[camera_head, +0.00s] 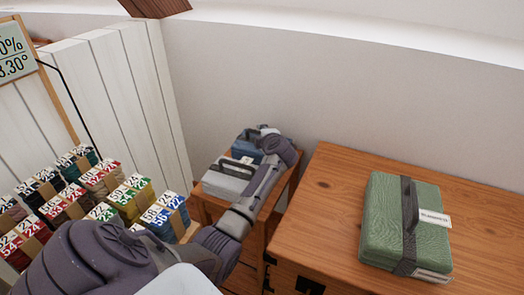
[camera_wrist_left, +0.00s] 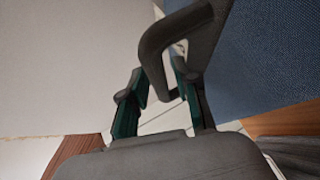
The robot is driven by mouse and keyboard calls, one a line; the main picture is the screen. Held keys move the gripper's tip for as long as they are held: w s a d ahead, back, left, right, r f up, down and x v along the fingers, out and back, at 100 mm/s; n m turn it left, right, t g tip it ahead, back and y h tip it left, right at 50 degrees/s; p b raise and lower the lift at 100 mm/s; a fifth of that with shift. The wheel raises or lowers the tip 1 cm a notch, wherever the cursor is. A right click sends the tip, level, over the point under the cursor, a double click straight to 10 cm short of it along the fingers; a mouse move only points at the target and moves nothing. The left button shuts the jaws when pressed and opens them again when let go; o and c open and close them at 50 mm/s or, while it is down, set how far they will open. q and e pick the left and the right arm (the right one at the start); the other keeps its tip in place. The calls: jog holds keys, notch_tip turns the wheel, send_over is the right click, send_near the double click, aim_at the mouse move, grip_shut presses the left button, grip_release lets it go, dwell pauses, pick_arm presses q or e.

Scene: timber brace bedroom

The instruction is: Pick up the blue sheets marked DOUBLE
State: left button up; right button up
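The blue sheets (camera_head: 245,147) are a folded bundle on a small wooden stand against the wall, partly hidden behind my left gripper (camera_head: 264,134). No DOUBLE marking is readable. In the left wrist view the blue cloth (camera_wrist_left: 275,55) fills the right side, with a dark looped handle (camera_wrist_left: 150,52) standing out from it. My left gripper (camera_wrist_left: 160,88) has its fingers apart, with part of the handle loop between them. I see a gap beside the loop and no clear grip. My right gripper is out of view.
A pale grey bundle (camera_head: 229,180) lies in front of the blue one on the stand (camera_head: 205,211). A green strapped bundle (camera_head: 385,218) lies on a wooden chest (camera_head: 318,215) at right. Several numbered cloth rolls (camera_head: 100,180) fill the left, beside white panelling (camera_head: 120,85).

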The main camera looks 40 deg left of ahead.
pick_arm(q)
grip_shut()
dwell(0.4)
jog(key=shift+r, duration=0.15)
